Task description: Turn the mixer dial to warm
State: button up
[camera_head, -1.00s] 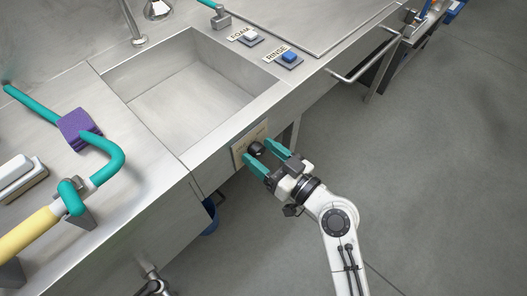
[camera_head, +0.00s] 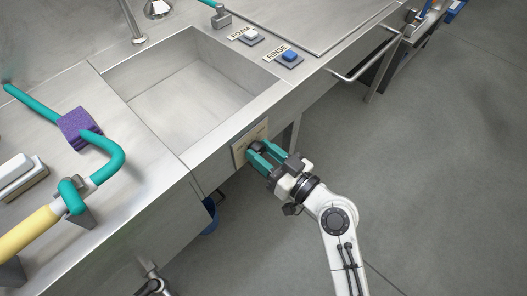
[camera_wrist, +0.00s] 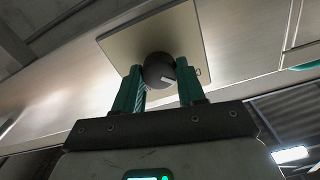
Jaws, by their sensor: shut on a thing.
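The mixer dial (camera_wrist: 159,71) is a dark round knob with a pale pointer mark. It sits on a beige plate (camera_wrist: 125,46) on the front face of the sink counter. In the head view the dial (camera_head: 257,146) is mostly hidden by my fingers, and the plate (camera_head: 238,156) shows around them. My gripper (camera_head: 261,154) has teal fingers closed on the dial, one on each side. In the wrist view my gripper (camera_wrist: 160,84) also has the dial between its fingertips. The pointer mark slants toward the right finger. The plate's lettering is too small to read.
The sink (camera_head: 185,90) lies behind the panel. Foam (camera_head: 250,36) and rinse (camera_head: 289,57) buttons sit on the counter. A rail (camera_head: 365,66) juts out at right. The floor around my arm is clear.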

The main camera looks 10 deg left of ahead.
jog(key=shift+m, duration=0.3)
jog(key=m, duration=0.4)
jog(key=shift+d+p, duration=0.1)
jog(key=shift+p, duration=0.2)
jog(key=m+p, duration=0.1)
jog(key=m, duration=0.3)
jog(key=shift+w+m, duration=0.1)
jog(key=shift+m, duration=0.3)
jog(key=m+p, duration=0.2)
jog(key=m, duration=0.3)
jog(key=shift+p, duration=0.4)
jog(key=shift+f+m+p, duration=0.15)
jog(key=shift+m+p, duration=0.6)
jog(key=shift+m, duration=1.05)
jog(key=o, duration=1.1)
jog(key=shift+c, duration=0.2)
